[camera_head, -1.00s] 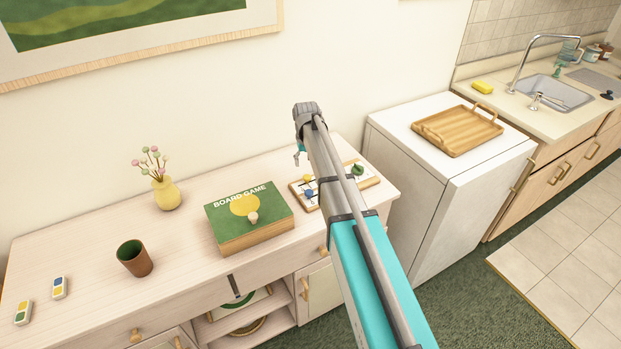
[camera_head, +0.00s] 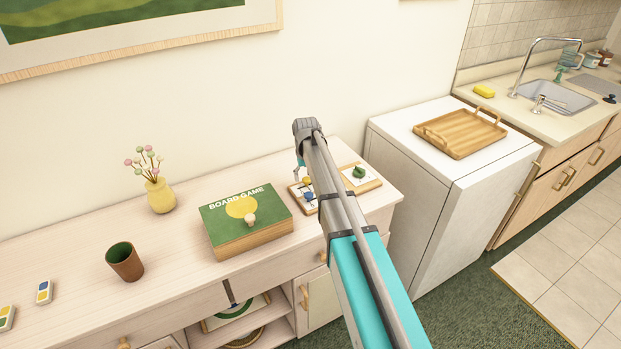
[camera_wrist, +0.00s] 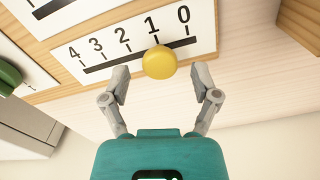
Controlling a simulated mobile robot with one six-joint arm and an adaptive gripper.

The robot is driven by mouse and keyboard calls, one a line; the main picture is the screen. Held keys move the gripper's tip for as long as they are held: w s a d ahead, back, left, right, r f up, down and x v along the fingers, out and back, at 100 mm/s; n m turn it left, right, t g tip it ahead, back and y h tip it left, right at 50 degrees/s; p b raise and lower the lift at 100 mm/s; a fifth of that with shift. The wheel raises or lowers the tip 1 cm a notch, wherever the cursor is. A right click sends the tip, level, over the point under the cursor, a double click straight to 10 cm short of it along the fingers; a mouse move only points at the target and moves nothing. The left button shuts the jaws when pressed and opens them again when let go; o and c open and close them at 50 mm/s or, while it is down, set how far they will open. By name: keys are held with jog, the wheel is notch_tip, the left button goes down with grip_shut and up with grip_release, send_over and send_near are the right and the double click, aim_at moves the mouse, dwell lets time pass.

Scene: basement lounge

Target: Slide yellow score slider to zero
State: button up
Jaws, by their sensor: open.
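The yellow score slider (camera_wrist: 160,62) is a round knob on a white scoreboard (camera_wrist: 104,34) with a wooden edge. Its dark track (camera_wrist: 120,58) runs under the numbers 4, 3, 2, 1, 0, and the knob sits by the 1, with 0 to its right. My gripper (camera_wrist: 160,78) is open, one finger on either side, with the knob just ahead between the fingertips; I see no contact. In the head view the yellow slider (camera_head: 307,181) and a blue slider (camera_head: 309,195) show beside my arm, which hides part of the board.
A green slider (camera_head: 359,171) is on the board's right part. The green board game box (camera_head: 224,223) stands to the left, with a brown cup (camera_head: 125,262) and yellow vase (camera_head: 160,196) farther left. A wooden tray (camera_head: 448,139) lies on the white appliance at right.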

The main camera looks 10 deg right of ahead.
grip_shut()
jog(key=shift+s+a, duration=0.3)
jog(key=shift+a, duration=0.55)
jog(key=shift+s+a, duration=0.25)
jog(key=shift+a, duration=0.55)
grip_release()
jog(key=shift+a, duration=0.1)
jog(key=shift+r, duration=0.1)
